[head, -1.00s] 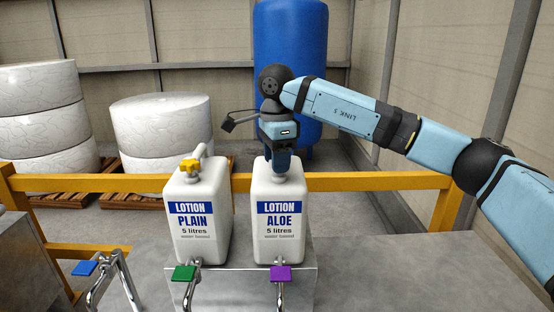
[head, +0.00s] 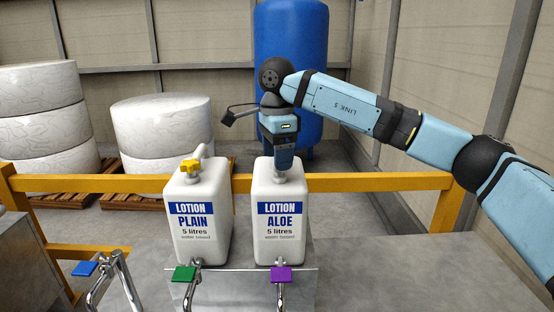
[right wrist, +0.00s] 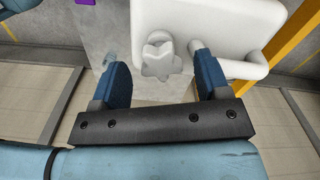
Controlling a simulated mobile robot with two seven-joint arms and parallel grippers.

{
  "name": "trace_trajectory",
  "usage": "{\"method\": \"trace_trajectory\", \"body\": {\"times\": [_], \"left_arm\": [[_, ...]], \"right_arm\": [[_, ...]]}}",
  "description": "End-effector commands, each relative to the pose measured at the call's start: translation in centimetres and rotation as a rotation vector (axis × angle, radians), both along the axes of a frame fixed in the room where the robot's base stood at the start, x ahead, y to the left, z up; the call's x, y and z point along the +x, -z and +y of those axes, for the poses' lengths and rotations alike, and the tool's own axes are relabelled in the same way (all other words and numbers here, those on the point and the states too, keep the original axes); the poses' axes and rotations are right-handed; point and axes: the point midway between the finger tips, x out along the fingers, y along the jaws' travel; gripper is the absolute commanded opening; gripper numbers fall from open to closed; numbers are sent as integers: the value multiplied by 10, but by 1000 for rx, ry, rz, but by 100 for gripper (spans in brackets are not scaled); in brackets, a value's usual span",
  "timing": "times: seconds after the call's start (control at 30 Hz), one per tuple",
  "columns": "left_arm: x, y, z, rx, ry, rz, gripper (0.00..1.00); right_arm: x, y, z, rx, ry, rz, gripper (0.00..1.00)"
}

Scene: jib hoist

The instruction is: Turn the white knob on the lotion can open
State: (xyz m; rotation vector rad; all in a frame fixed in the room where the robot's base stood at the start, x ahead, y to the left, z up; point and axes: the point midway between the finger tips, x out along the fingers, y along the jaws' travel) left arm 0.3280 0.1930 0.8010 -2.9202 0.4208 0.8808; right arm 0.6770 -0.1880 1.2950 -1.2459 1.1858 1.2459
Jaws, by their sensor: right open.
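The white lotion can labelled ALOE (head: 280,205) stands upright on a metal stand. Its white star-shaped knob (right wrist: 160,62) shows in the right wrist view, on a short neck on the can. My right gripper (head: 283,168) points down over the top of this can in the head view. In the right wrist view its two blue fingers (right wrist: 162,72) are open, one on each side of the knob, with gaps between. In the head view the gripper mostly hides the knob. My left gripper is in neither view.
A PLAIN lotion can (head: 200,225) with a yellow knob (head: 190,166) stands close on the left. Taps with blue (head: 85,268), green (head: 185,273) and purple (head: 281,274) levers are in front. A yellow rail (head: 380,181) runs behind; a blue tank (head: 290,55) stands beyond.

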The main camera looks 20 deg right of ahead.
Motion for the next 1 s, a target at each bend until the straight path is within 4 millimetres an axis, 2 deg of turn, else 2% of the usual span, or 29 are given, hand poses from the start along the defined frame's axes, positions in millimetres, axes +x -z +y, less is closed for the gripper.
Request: {"method": "trace_trajectory", "body": {"times": [0.3,0.5,0.7,1.0], "left_arm": [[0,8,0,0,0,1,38],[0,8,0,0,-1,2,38],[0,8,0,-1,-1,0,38],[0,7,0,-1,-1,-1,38]], "right_arm": [[0,-71,1,1,-2,-3,69],[0,-108,1,1,-1,-2,69],[0,-123,1,1,-1,0,69],[0,-124,1,1,-2,1,69]]}}
